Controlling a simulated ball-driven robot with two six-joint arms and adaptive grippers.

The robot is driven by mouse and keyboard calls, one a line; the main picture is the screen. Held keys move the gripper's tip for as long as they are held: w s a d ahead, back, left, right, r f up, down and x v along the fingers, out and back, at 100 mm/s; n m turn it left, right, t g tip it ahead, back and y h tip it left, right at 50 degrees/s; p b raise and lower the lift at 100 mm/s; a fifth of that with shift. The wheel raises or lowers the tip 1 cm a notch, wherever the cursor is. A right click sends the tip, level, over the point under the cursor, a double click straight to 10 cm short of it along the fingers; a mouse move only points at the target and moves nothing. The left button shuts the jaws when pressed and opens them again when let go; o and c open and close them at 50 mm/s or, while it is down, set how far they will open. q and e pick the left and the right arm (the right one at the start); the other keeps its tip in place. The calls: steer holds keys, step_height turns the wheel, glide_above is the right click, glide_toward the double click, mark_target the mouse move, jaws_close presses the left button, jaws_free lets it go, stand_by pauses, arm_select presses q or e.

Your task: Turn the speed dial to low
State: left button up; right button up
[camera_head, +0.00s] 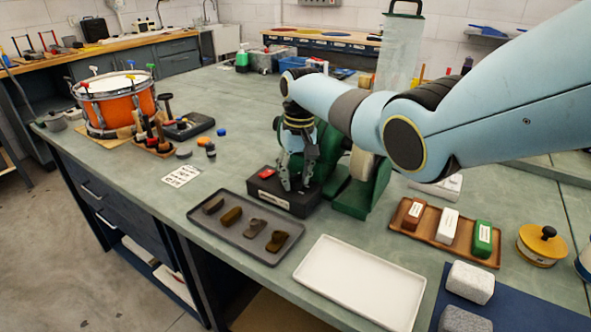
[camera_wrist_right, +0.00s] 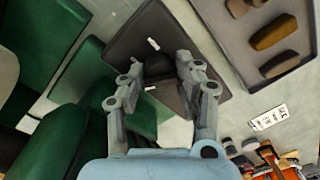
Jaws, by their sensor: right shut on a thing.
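A dark control box (camera_head: 264,190) sits on the bench in the middle of the head view, with a red switch on its top left. It also shows in the wrist view (camera_wrist_right: 150,28), with small white labels on it. My right gripper (camera_head: 295,187) points down over the right part of the box top. In the wrist view its two fingers (camera_wrist_right: 158,92) close around a dark knob, the speed dial (camera_wrist_right: 143,120), which is partly hidden between them. The dial's pointer setting cannot be made out. My left gripper is not in view.
A green machine (camera_head: 362,190) stands close to the right of the box. A grey tray (camera_head: 208,224) with several brown pieces lies in front, beside an empty white tray (camera_head: 362,282). An orange drum (camera_head: 113,108) stands at the far left.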

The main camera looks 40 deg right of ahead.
steer(key=n, duration=0.2)
steer(key=shift+n+p, duration=0.3)
steer(key=shift+n, duration=0.1)
steer(key=shift+w+n, duration=0.1)
steer(key=shift+n, duration=1.3)
steer(key=o, duration=1.1)
steer(key=shift+o, duration=0.2)
step_height(320, 180, up, 12)
steer(key=shift+d, duration=0.35)
